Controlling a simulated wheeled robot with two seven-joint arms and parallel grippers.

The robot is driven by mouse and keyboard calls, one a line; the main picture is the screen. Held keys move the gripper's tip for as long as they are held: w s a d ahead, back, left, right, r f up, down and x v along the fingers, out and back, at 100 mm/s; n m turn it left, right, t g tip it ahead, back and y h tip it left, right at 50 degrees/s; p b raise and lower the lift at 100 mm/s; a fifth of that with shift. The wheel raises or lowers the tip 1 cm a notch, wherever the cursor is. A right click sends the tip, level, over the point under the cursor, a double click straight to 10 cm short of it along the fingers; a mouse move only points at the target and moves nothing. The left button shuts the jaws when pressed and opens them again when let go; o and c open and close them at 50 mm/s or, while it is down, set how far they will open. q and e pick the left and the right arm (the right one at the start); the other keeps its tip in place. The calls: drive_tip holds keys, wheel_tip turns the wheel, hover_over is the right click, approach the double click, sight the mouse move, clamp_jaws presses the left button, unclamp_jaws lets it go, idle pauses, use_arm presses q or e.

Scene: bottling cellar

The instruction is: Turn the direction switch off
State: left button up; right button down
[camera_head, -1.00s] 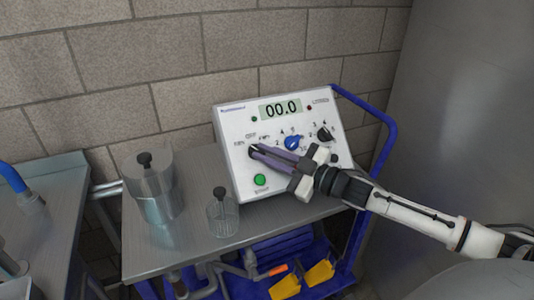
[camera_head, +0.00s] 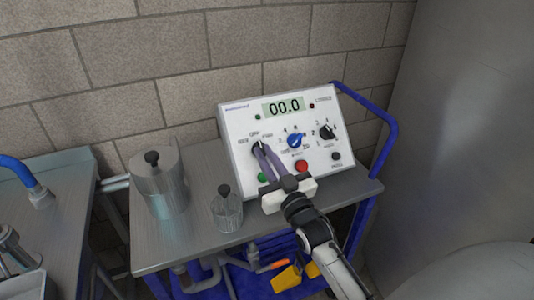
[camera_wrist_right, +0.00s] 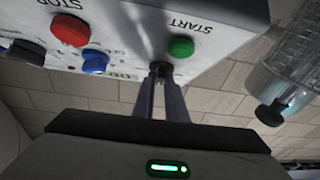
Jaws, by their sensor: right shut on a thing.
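The white control box (camera_head: 235,120) stands on a grey cart top against the brick wall. The direction switch (camera_head: 258,147) is the small dark knob at the left of its face, under labels that seem to include OFF. My right gripper (camera_head: 259,151) reaches it from below, with its two long purple-grey fingers shut on the knob. In the right wrist view the dark knob (camera_wrist_right: 160,69) sits between the fingertips. The fingers partly hide it, and its exact setting is hard to read. My left gripper is not in view.
The box also has a blue knob (camera_head: 295,141), a black knob (camera_head: 327,132), a green button (camera_head: 262,177), a red button (camera_head: 301,165) and a display (camera_head: 284,107) reading 00.0. A metal canister (camera_head: 160,185) and a clear jar (camera_head: 227,211) stand to the left.

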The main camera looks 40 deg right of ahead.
drive_tip(key=shift+m+h, duration=0.5)
drive_tip(key=shift+m, duration=0.1)
drive_tip(key=c, duration=1.8)
unclamp_jaws()
drive_tip(key=shift+r, duration=0.1)
wheel_tip(320, 180, up, 10)
drive_tip(key=shift+p, duration=0.45)
